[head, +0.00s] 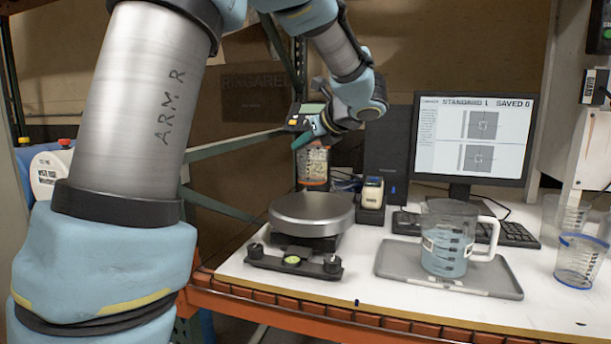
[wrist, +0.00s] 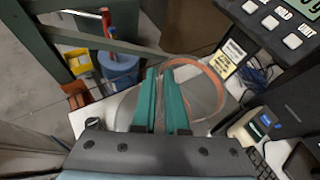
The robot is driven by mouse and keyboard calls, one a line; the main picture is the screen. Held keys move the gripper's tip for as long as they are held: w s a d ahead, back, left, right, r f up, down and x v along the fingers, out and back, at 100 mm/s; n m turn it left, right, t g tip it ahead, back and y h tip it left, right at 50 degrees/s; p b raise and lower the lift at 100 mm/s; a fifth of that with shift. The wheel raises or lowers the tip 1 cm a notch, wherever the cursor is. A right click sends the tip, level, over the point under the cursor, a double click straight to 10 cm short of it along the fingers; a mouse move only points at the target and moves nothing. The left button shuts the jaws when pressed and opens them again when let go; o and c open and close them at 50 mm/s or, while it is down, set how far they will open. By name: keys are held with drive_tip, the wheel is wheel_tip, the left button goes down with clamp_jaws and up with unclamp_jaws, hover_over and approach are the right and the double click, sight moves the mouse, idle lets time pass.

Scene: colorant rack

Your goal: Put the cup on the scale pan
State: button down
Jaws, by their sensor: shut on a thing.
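A clear cup with an orange rim (head: 314,168) hangs upright from my gripper (head: 306,140), at the back edge of the scale pan in the head view. The cup also shows in the wrist view (wrist: 217,82), its rim passing by the teal fingers. My gripper (wrist: 159,74) is shut on the cup's wall. The scale pan (head: 312,214) is a round grey metal disc on a dark base. It shows partly under the cup and fingers in the wrist view (wrist: 124,108). I cannot tell whether the cup's bottom touches the pan.
A measuring jug of bluish liquid (head: 449,240) stands on a grey tray (head: 400,262) right of the scale. A monitor (head: 474,140) and keyboard stand behind. A blue-rimmed cup (head: 580,262) is at far right.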

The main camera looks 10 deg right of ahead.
wheel_tip(320, 180, down, 6)
drive_tip(key=p, duration=0.1)
drive_tip(key=shift+f+b, duration=0.2)
drive_tip(key=shift+b, duration=0.1)
drive_tip(key=c, duration=1)
unclamp_jaws()
drive_tip(key=shift+r, duration=0.1)
drive_tip(key=shift+o, duration=0.2)
drive_tip(key=shift+r, duration=0.1)
drive_tip(key=b+v, duration=0.2)
drive_tip(key=v, duration=1)
